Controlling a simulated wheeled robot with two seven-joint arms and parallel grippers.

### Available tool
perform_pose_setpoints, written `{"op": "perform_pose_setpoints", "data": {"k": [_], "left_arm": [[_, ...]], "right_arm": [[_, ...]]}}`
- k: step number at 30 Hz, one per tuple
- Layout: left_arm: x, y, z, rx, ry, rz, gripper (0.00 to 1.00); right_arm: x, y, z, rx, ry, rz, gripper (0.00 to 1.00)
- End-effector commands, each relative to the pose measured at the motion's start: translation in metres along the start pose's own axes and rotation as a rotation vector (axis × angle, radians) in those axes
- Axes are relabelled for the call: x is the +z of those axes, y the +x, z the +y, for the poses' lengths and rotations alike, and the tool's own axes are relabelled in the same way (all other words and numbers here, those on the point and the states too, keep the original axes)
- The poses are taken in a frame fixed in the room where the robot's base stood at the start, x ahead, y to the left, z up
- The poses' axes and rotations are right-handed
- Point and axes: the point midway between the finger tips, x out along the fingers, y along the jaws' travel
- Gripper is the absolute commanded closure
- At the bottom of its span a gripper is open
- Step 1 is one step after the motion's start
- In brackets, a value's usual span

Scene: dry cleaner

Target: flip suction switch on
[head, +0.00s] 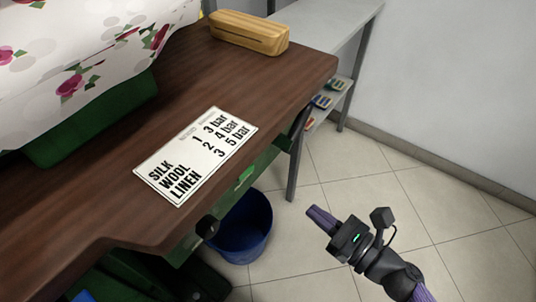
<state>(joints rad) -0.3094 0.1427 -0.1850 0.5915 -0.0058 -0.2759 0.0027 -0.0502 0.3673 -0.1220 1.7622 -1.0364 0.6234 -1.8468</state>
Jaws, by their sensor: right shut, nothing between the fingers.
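A small bright green piece (245,176) sits on the dark green front (262,163) below the table edge. It looks like a switch, but it is too small to tell its position. A round black knob (207,227) is on the same front, nearer to me. My right gripper (318,217) is shut and empty. It is over the tiled floor, to the right of the table and apart from the green piece, with its fingers pointing up and left toward the table front. My left gripper is out of view.
A brown table top (110,205) holds a card (196,156) listing silk, wool and linen pressures, a wooden block (249,32) and floral cloth (85,45). A blue bucket (241,235) stands below the front. Grey shelving (325,22) is behind. The floor at right is clear.

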Motion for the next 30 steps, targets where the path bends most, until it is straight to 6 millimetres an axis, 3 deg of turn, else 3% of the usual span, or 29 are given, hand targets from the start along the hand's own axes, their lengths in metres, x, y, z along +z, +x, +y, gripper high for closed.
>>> {"op": "perform_pose_setpoints", "data": {"k": [10,24,30], "left_arm": [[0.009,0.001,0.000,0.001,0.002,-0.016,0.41],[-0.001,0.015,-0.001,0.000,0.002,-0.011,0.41],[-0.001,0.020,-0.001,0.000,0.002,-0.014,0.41]], "right_arm": [[0.000,0.009,-0.001,-0.001,0.005,-0.002,1.00],[-0.001,0.107,-0.001,-0.003,0.007,-0.001,1.00],[-0.002,0.134,-0.001,-0.003,0.010,0.001,1.00]]}}
